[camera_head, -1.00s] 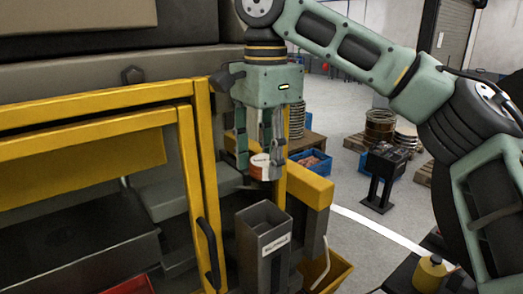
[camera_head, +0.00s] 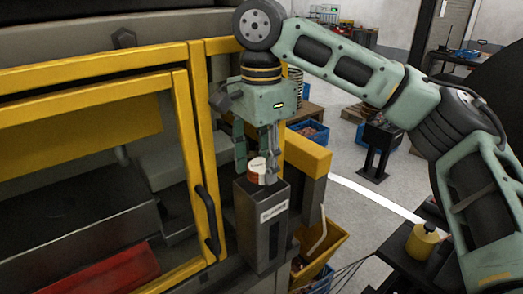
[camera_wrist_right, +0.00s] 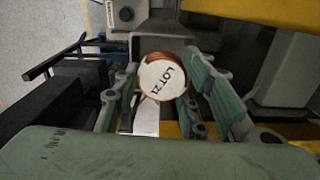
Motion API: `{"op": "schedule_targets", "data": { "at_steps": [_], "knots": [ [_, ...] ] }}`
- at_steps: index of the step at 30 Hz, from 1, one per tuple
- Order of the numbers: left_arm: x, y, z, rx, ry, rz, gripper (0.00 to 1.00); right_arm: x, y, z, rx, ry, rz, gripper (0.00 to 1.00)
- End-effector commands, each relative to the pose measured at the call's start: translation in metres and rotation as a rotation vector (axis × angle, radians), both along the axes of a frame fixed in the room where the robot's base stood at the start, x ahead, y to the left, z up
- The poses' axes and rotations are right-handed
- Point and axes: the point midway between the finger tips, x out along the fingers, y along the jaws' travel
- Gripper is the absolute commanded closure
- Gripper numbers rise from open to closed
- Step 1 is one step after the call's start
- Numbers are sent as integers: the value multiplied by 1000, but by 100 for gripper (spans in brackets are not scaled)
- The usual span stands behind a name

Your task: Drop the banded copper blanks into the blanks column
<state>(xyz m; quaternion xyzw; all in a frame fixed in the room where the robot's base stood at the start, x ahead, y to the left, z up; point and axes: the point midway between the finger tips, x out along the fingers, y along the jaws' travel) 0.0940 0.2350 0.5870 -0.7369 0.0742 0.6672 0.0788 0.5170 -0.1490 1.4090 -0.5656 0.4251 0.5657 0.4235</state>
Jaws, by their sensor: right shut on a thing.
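The banded copper blank (camera_head: 257,165) has a pale top face and a copper-coloured rim. In the right wrist view the blank (camera_wrist_right: 161,78) shows the marking "LOT 21" between the fingers. My right gripper (camera_head: 258,172) points down and is shut on it. The blanks column (camera_head: 262,228) is a tall dark grey box with a white label, open at the top. The blank is at the column's mouth; I cannot tell whether its lower edge is inside. My left gripper is out of view.
The yellow-framed machine door (camera_head: 195,150) with a black handle (camera_head: 208,222) stands left of the column. A yellow beam (camera_head: 306,152) is close behind on the right. A yellow bin (camera_head: 322,243) sits low to the right. Open floor lies farther right.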

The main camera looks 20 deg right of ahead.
Motion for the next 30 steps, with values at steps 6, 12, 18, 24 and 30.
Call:
{"op": "schedule_targets", "data": {
  "at_steps": [6,12,18,24,30],
  "knots": [
    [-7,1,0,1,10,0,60,0,0,-5,1,-1,-1,92],
    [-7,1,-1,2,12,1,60,0,0,-5,1,-1,0,92],
    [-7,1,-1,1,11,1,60,-1,0,-5,2,1,1,92],
    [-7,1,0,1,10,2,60,-1,0,-5,1,-1,0,93],
    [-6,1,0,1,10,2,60,-1,0,-5,1,-1,0,93]
  ]
}}
